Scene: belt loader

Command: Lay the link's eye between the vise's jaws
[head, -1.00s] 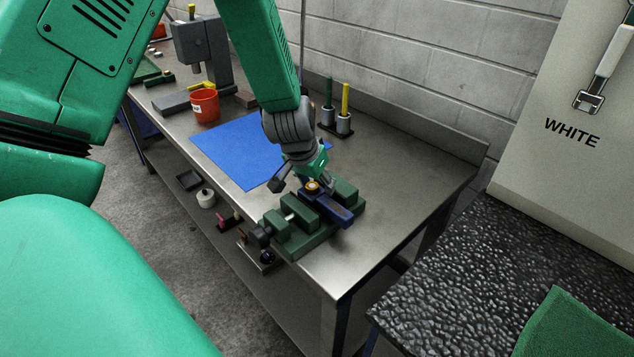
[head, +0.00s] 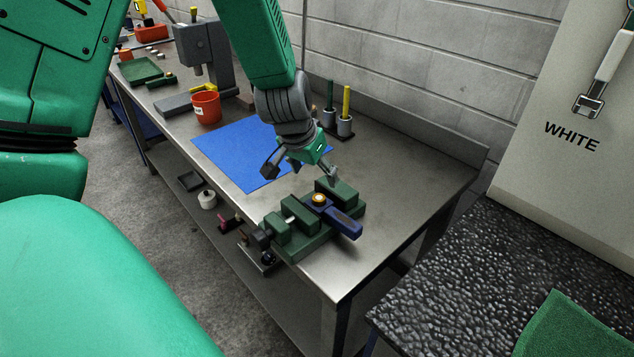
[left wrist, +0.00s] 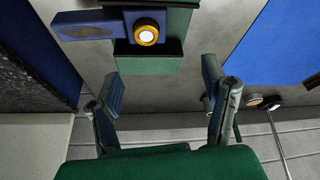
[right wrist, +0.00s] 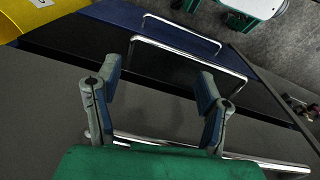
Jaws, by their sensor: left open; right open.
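The link is a dark blue bar (head: 345,222) with a brass-ringed eye (head: 319,199). It lies across the green vise (head: 308,240), with its eye end between the jaws and the bar sticking out to the right. In the left wrist view the link (left wrist: 85,30) and its brass ring (left wrist: 146,33) rest beside a green jaw. My left gripper (head: 301,173) is open and empty, behind and above the vise, apart from the link. My right gripper shows only in the right wrist view (right wrist: 160,85), open and empty, away from the vise.
A blue mat (head: 238,150) lies behind the vise on the steel bench (head: 415,190). A red cup (head: 206,107) and a holder with green and yellow rods (head: 345,125) stand farther back. The bench's right end is clear. A black textured surface (head: 480,270) is at the right.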

